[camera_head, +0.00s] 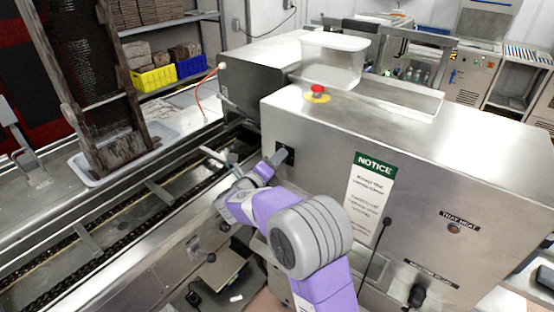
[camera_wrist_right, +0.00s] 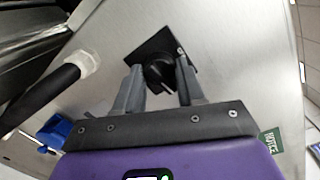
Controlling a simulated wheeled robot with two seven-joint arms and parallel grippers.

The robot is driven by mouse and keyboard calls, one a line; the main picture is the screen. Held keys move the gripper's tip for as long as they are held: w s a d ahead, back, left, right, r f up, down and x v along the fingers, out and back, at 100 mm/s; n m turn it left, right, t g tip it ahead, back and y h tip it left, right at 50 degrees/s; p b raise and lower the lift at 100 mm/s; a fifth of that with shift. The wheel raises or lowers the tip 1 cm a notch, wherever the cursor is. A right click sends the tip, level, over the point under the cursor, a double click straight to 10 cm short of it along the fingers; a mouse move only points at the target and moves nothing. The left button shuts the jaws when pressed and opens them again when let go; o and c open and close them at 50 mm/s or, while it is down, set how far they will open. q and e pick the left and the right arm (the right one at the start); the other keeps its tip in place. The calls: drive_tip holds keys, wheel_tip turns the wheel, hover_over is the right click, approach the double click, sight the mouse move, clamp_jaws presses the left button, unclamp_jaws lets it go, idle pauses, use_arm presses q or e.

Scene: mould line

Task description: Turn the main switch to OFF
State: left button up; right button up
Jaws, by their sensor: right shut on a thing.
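The main switch (camera_wrist_right: 160,70) is a black rotary knob on a dark square plate (camera_wrist_right: 149,45), set in the side of the steel machine. In the right wrist view my right gripper (camera_wrist_right: 159,80) has its two grey fingers on either side of the knob, shut on it. In the head view the dark switch plate (camera_head: 286,154) shows on the machine's side wall, with my right gripper (camera_head: 277,157) at it. The knob's marks cannot be read. My left gripper does not show.
The steel machine (camera_head: 420,130) carries a red emergency button (camera_head: 317,89) on top and a notice sign (camera_head: 370,195) on its side. A conveyor (camera_head: 110,222) runs along the left. In the right wrist view a black handle with a white collar (camera_wrist_right: 50,90) is left of my gripper.

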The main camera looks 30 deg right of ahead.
drive_tip(key=shift+w+n+g+p, duration=0.1)
drive_tip(key=shift+n+g+p, duration=0.4)
drive_tip(key=shift+n+p, duration=3.15)
drive_tip(key=shift+w+n+g+p, duration=0.1)
drive_tip(key=shift+n+g+p, duration=0.4)
drive_tip(key=shift+n+p, duration=3.1)
drive_tip(key=shift+s+n+b, duration=0.1)
drive_tip(key=shift+n+b, duration=0.35)
drive_tip(key=shift+n, duration=0.1)
drive_tip(key=o, duration=1)
drive_tip(key=shift+o, duration=0.2)
drive_tip(key=v, duration=0.7)
drive_tip(key=shift+a+b, duration=0.35)
drive_tip(key=shift+b, duration=0.1)
drive_tip(key=shift+r, duration=0.1)
